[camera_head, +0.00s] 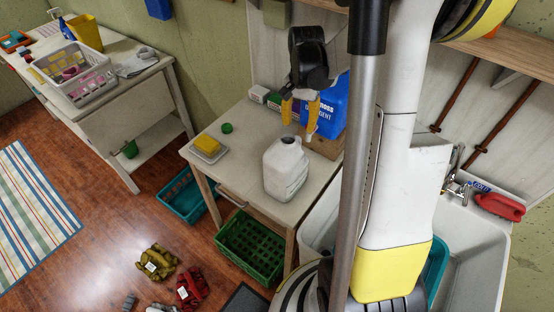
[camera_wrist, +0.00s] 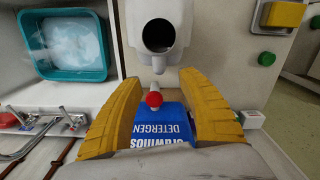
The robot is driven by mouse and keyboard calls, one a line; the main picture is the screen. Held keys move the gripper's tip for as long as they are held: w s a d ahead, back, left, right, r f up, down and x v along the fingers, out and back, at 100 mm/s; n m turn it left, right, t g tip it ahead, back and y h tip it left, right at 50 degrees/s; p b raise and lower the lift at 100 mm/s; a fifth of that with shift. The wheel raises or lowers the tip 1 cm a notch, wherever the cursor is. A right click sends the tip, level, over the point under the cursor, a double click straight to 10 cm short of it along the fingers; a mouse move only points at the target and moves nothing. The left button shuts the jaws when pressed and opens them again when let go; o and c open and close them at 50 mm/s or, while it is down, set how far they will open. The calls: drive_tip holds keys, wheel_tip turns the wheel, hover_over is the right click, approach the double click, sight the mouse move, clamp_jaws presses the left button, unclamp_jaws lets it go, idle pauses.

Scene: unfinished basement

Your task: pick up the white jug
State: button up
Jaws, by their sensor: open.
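The white jug (camera_head: 286,168) stands upright on the small wooden table near its front right part. In the wrist view the jug (camera_wrist: 160,15) is at the top centre, with its dark round mouth facing the camera. My gripper (camera_head: 299,112) hangs above the back of the table, behind and above the jug. Its yellow fingers are apart with nothing between them, and they do not touch the jug. In the wrist view my gripper (camera_wrist: 160,100) shows the blue detergent container (camera_wrist: 163,124) beyond its open fingers.
The blue detergent container also stands behind the jug (camera_head: 333,104). A yellow sponge (camera_head: 208,143) on a dish and a green lid (camera_head: 227,128) lie left on the table (camera_head: 245,178). A sink (camera_head: 470,250) is at right. A green crate (camera_head: 250,245) sits below the table.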

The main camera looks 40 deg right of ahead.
sight(298, 141)
wheel_tip(298, 141, down, 8)
drive_tip(key=shift+d+b, duration=0.15)
drive_tip(key=shift+b, duration=0.65)
clamp_jaws()
